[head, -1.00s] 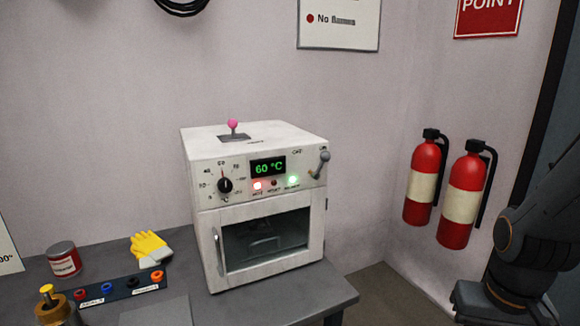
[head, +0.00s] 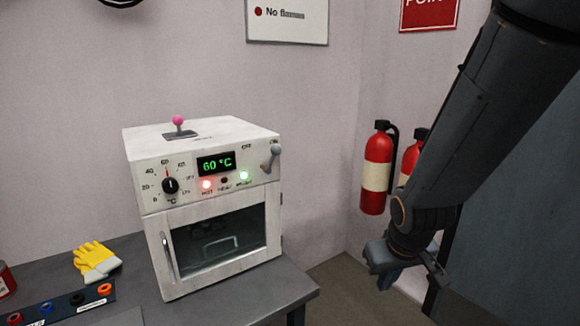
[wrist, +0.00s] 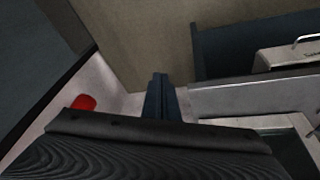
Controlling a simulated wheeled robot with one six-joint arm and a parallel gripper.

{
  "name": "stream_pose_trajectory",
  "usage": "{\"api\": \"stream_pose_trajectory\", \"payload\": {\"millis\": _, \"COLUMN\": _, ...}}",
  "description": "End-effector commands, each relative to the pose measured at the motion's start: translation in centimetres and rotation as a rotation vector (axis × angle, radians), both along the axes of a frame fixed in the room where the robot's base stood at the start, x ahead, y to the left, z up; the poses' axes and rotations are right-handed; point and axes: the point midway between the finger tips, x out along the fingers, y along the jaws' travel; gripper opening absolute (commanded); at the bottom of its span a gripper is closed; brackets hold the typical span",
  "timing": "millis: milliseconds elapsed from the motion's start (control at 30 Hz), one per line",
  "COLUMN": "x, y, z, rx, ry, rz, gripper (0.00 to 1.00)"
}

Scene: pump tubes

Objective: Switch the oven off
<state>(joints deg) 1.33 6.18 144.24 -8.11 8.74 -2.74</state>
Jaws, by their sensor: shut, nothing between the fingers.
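The white oven (head: 205,255) stands on the grey bench in the head view. Its display (head: 216,163) reads 60 °C, with a red and a green lamp lit below. A grey switch lever (head: 272,157) at the upper right of its front tilts up and right, toward the right-hand label; "OFF" is to its left. A black dial (head: 170,185) is at the left of the panel, pointing near 60. My gripper (head: 386,280) hangs to the right of the oven, apart from it. In the wrist view its dark fingers (wrist: 161,95) are together and empty.
Two fire extinguishers (head: 376,168) hang on the wall behind my arm, one partly hidden. A pink-tipped lever (head: 178,122) stands on the oven top. The bench edge (head: 290,310) is right of the oven.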

Motion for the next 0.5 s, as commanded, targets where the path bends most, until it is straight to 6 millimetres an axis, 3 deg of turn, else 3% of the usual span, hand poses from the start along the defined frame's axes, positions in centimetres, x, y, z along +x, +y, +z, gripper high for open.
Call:
{"api": "stream_pose_trajectory", "payload": {"millis": 100, "x": 7.3, "y": -0.3, "z": -0.6, "rx": -0.038, "ry": -0.224, "rz": 0.133, "gripper": 0.00}}
{"api": "stream_pose_trajectory", "payload": {"millis": 200, "x": 12.6, "y": 0.5, "z": 0.3, "rx": -0.059, "ry": -0.424, "rz": 0.259, "gripper": 0.00}}
{"api": "stream_pose_trajectory", "payload": {"millis": 333, "x": 18.0, "y": 2.6, "z": 2.1, "rx": -0.062, "ry": -0.679, "rz": 0.425, "gripper": 0.00}}
{"api": "stream_pose_trajectory", "payload": {"millis": 500, "x": 21.7, "y": 6.4, "z": 5.3, "rx": -0.023, "ry": -1.014, "rz": 0.631, "gripper": 0.00}}
